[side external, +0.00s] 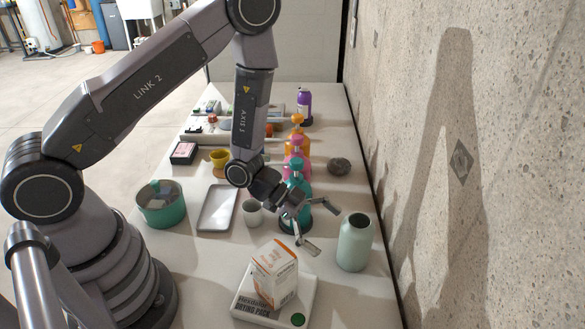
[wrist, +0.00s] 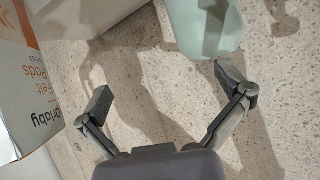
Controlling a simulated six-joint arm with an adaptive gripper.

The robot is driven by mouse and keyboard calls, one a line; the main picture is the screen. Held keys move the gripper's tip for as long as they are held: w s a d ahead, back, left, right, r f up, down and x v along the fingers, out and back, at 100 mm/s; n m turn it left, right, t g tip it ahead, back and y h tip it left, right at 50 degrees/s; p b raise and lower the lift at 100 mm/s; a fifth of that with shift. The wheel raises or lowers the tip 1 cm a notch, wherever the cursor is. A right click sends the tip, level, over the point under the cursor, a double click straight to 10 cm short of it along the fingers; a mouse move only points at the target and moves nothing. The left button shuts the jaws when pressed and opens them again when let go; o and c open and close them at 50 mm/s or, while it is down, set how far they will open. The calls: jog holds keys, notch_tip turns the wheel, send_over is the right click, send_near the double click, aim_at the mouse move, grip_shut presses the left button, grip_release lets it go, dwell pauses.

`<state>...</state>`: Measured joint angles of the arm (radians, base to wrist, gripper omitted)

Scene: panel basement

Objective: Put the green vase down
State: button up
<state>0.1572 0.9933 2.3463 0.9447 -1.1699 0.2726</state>
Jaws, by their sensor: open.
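The pale green vase (side external: 355,243) stands upright on the white table near the concrete wall, at the right of the side view. In the wrist view it shows in part at the top (wrist: 205,28), cut off by the frame edge. My gripper (side external: 312,234) is just left of the vase in the side view. Its fingers are spread wide in the wrist view (wrist: 165,86), with nothing between them. The vase lies beyond the fingertips there, and I see no finger closed on it.
A white and orange box (side external: 275,274) stands on a white scale-like base (side external: 248,307) in front of my gripper. A teal bottle (side external: 295,205) and a white cup (side external: 253,213) are close behind it. The table (side external: 360,300) is clear in front of the vase.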

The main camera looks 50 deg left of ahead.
aim_at(355, 242)
jog(key=a+r+m+g+y, duration=0.1)
jog(key=a+r+m+y, duration=0.1)
jog(key=a+r+y, duration=1.1)
jog(key=d+f+m+t+y, duration=0.1)
jog(key=d+f+m+t, duration=0.1)
jog(key=d+f+m, duration=0.2)
jog(key=d+f+m+t+y, duration=0.1)
jog(key=d+f+m+t, duration=0.2)
jog(key=d+f+m, duration=0.2)
jog(key=d+f+m+t+y, duration=0.2)
jog(key=d+f+m, duration=0.3)
jog(key=d+f, duration=0.3)
jog(key=shift+w+d+t, duration=0.35)
jog(key=shift+d+t, duration=0.15)
jog(key=shift+t, duration=0.2)
jog(key=shift+w+f, duration=0.2)
jog(key=shift+f, duration=0.1)
jog(key=x, duration=0.6)
jog(key=shift+w+a, duration=0.2)
jog(key=shift+w, duration=0.1)
jog(key=c, duration=1.2)
jog(key=shift+c, duration=0.2)
